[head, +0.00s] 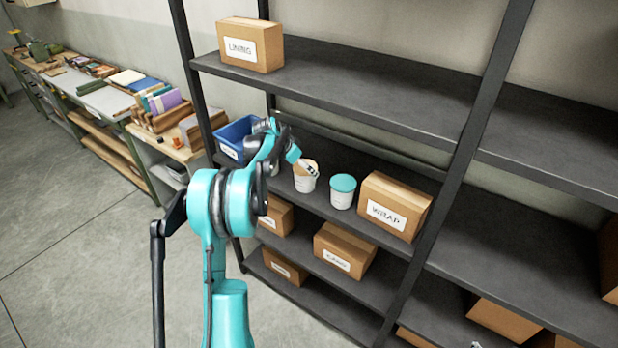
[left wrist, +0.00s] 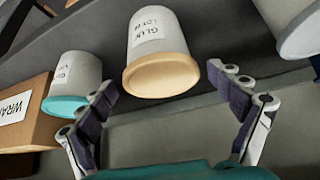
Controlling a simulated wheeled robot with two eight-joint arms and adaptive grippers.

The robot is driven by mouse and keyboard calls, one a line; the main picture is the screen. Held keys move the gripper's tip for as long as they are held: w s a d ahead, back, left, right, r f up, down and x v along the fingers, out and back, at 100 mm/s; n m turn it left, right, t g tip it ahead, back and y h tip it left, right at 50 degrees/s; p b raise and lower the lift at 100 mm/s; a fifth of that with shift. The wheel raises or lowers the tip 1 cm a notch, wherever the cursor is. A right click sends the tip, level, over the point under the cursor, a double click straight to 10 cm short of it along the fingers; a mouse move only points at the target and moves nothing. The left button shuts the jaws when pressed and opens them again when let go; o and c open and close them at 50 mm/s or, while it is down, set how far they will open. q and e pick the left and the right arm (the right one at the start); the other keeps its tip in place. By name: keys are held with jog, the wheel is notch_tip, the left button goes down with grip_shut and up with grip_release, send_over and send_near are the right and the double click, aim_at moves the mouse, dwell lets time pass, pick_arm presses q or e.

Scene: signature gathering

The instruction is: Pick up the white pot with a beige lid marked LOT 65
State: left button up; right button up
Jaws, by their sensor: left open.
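The white pot with a beige lid (head: 304,182) stands on the middle shelf. In the left wrist view this pot (left wrist: 153,45) appears upside down, with its beige lid towards my fingers; its label shows GLUE and a LOT line whose number is blurred. My left gripper (head: 306,169) is at the pot's lid in the head view. In the left wrist view the left gripper (left wrist: 168,94) is open, its fingers spread on either side of the lid with nothing held. Whether a finger touches the pot cannot be told. My right gripper is not in view.
A white pot with a teal lid (head: 342,192) stands just right, then a WRAP box (head: 395,207). A blue bin (head: 236,137) is left. Another pale pot (left wrist: 298,28) shows at the wrist view's right edge. The upper shelf (head: 350,95) is overhead; a shelf post (head: 455,165) stands right.

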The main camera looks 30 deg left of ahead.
pick_arm(q)
jog(key=x, duration=0.3)
jog(key=b+x, duration=0.1)
jog(key=x, duration=0.2)
jog(key=shift+s+f+b, duration=0.15)
jog(key=shift+f+b, duration=0.15)
jog(key=shift+f, duration=0.2)
jog(key=shift+w+a+f, duration=0.1)
jog(key=shift+w+f, duration=0.1)
jog(key=shift+f, duration=0.05)
jog(key=shift+r, duration=0.1)
jog(key=shift+s, duration=0.1)
jog(key=c, duration=1.6)
